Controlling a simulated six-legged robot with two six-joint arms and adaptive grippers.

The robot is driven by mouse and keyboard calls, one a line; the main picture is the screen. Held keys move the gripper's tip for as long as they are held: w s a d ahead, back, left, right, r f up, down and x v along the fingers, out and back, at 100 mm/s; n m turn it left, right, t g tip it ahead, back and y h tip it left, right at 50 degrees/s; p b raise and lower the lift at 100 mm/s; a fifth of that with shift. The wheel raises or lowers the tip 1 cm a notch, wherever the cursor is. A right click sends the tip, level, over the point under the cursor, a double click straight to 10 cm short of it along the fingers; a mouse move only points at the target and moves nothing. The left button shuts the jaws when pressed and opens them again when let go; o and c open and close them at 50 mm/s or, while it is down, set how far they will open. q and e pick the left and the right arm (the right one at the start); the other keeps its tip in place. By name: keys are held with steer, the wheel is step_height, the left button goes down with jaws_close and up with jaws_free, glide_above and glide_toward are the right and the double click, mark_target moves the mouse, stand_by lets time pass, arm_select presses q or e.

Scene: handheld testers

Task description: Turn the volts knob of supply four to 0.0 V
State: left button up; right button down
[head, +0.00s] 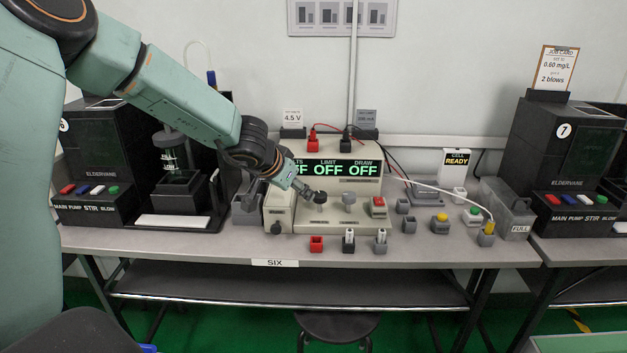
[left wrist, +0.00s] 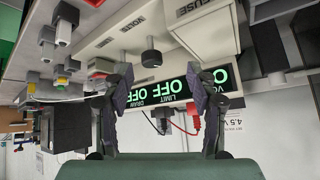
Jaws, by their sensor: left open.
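The supply (head: 328,219) is a cream box on the bench labelled SIX; no label four is visible. Its display (head: 335,168) reads OFF under LIMIT and DRAW, and the partly covered volts field also appears OFF. The dark volts knob (head: 320,197) sits on its sloped front, left of a grey knob (head: 349,198). In the left wrist view the supply is upside down and the volts knob (left wrist: 151,58) lies beyond and between my open fingers. My left gripper (head: 297,187) is open and empty, close to the knob; contact is not clear. My right gripper is not in view.
A card reading 4.5 V (head: 292,118) stands behind the supply. Red and black leads are plugged in on top. Red, black and grey blocks (head: 348,245) line the front; a yellow-button block (head: 440,224) stands right.

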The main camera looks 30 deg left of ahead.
mark_target(319, 194)
arm_select(q)
steer(key=shift+t+h, duration=0.4)
steer(key=shift+h, duration=0.4)
steer(key=b+x, duration=0.1)
steer(key=x, duration=0.1)
steer(key=r+b+x, duration=0.1)
steer(key=x, duration=0.2)
steer(key=w+b+x, duration=0.1)
steer(key=x, duration=0.2)
steer(key=shift+w+d+r, duration=0.1)
steer(key=shift+d+r, duration=0.05)
steer(key=shift+d, duration=0.05)
steer(key=shift+w+f, duration=0.35)
steer(key=shift+w, duration=0.1)
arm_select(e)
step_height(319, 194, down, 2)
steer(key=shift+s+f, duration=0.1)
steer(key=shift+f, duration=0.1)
arm_select(q)
steer(key=shift+c, duration=0.2)
